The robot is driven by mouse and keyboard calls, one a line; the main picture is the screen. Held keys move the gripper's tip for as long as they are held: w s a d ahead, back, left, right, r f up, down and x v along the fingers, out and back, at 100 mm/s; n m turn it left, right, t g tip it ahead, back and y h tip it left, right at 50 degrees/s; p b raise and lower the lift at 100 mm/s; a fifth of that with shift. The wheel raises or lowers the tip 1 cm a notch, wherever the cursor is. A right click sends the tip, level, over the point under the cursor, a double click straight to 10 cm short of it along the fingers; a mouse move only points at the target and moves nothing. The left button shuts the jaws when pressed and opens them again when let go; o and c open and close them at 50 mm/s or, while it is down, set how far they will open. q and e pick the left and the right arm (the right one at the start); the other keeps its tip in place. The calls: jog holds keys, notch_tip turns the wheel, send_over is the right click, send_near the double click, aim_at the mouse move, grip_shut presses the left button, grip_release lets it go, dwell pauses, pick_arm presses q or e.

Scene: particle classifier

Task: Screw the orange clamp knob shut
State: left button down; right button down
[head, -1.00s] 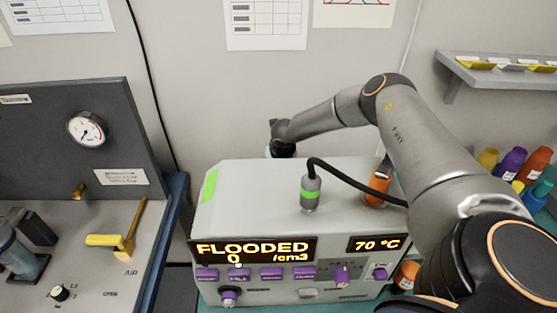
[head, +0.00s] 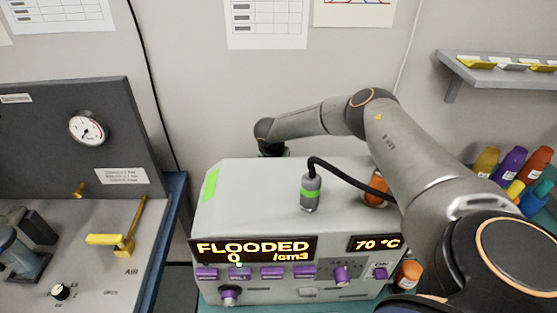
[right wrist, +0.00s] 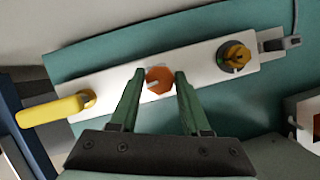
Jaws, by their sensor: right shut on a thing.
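The orange clamp knob (right wrist: 158,80) sits on a long white plate (right wrist: 206,66) in the right wrist view. A small pale bar shows on its face. My right gripper (right wrist: 160,76) has its two green fingers on either side of the knob and is shut on it. In the head view my right arm reaches over and behind the grey classifier (head: 250,190), which hides the right gripper and the knob. My left gripper is in neither view.
A yellow handle (right wrist: 52,111) is at the plate's left end, and a yellow-brown fitting (right wrist: 234,56) is to the right. The classifier display (head: 254,250) reads FLOODED. A black cable rises from a green-banded plug (head: 311,190) on top. Coloured bottles (head: 512,162) stand at right.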

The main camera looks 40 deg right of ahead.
dwell(0.3)
jog(key=shift+c, duration=1.8)
grip_release()
jog(key=shift+r, duration=0.1)
jog(key=b+v, duration=0.1)
jog(key=v, duration=1.1)
jog(key=shift+a+r, duration=0.15)
jog(key=shift+r, duration=0.05)
